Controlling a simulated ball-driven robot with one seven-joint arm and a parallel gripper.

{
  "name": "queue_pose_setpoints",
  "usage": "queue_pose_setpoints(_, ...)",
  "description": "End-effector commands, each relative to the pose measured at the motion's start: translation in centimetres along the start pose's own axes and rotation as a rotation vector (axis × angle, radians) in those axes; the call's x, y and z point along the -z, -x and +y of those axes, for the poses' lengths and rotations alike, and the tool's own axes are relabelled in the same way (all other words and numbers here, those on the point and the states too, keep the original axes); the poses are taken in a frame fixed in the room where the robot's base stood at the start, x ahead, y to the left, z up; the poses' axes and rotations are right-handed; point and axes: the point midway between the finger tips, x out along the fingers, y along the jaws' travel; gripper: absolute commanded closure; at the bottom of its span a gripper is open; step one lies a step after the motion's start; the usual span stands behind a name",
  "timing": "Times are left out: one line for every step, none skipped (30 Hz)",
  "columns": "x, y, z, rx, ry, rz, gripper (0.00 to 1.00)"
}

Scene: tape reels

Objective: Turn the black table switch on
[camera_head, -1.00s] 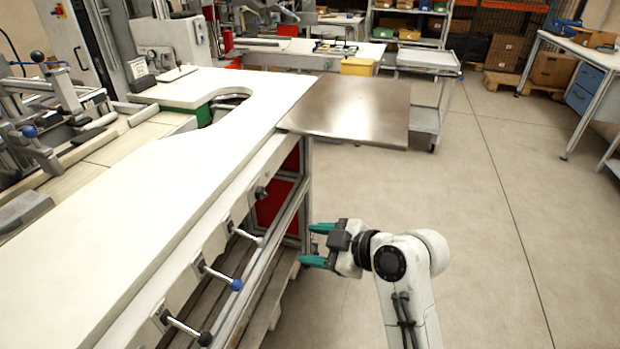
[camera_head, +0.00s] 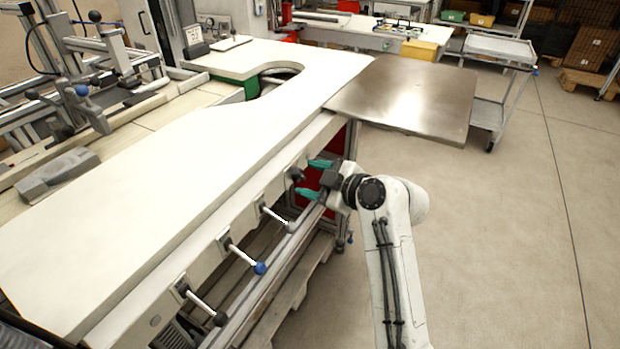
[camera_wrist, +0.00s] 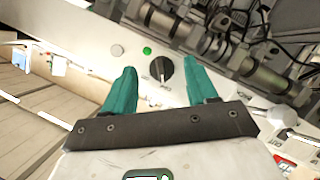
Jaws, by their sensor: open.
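The black table switch (camera_wrist: 165,70) is a round rotary knob on the table's light front panel. In the wrist view it sits between and just beyond the two green fingertips, with small lettering beside it, too small to read surely. In the head view the dark knob (camera_head: 296,174) is at the table's front edge, close to the fingers. My gripper (camera_head: 314,178) has green fingers spread apart and pointing at the panel; it also shows in the wrist view (camera_wrist: 162,84). It is open and holds nothing. I cannot tell whether a finger touches the knob.
A green button (camera_wrist: 147,51) is beside the knob. A metal plate (camera_head: 410,95) overhangs at the table's end.

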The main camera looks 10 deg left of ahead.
Motion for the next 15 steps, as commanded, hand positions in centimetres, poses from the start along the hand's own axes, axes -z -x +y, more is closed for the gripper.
queue_pose_setpoints(0.01, -0.4, -0.06, 0.002, 0.0, 0.0, 0.42)
queue_pose_setpoints(0.0, -0.57, -0.08, 0.002, -0.001, 0.0, 0.42)
queue_pose_setpoints(0.01, -0.73, -0.07, 0.001, -0.001, 0.0, 0.42)
queue_pose_setpoints(0.02, -0.82, -0.06, 0.001, 0.0, 0.0, 0.42)
queue_pose_setpoints(0.03, -0.87, -0.05, 0.0, 0.0, 0.0, 0.42)
queue_pose_setpoints(0.03, -0.92, -0.04, 0.0, 0.0, 0.0, 0.42)
queue_pose_setpoints(0.03, -0.93, -0.04, 0.0, 0.0, 0.0, 0.42)
queue_pose_setpoints(0.03, -0.93, -0.04, 0.0, 0.0, 0.0, 0.42)
queue_pose_setpoints(0.02, -0.92, -0.04, 0.0, 0.0, 0.0, 0.42)
queue_pose_setpoints(0.02, -0.92, -0.04, 0.0, 0.0, 0.0, 0.42)
queue_pose_setpoints(0.02, -0.91, -0.04, 0.0, 0.0, 0.0, 0.42)
queue_pose_setpoints(0.02, -0.91, -0.05, 0.0, 0.0, 0.0, 0.42)
queue_pose_setpoints(0.02, -0.91, -0.05, 0.0, 0.0, 0.0, 0.44)
queue_pose_setpoints(0.01, -0.9, -0.05, 0.0, 0.0, 0.0, 0.47)
queue_pose_setpoints(0.01, -0.9, -0.05, 0.0, 0.0, 0.0, 0.51)
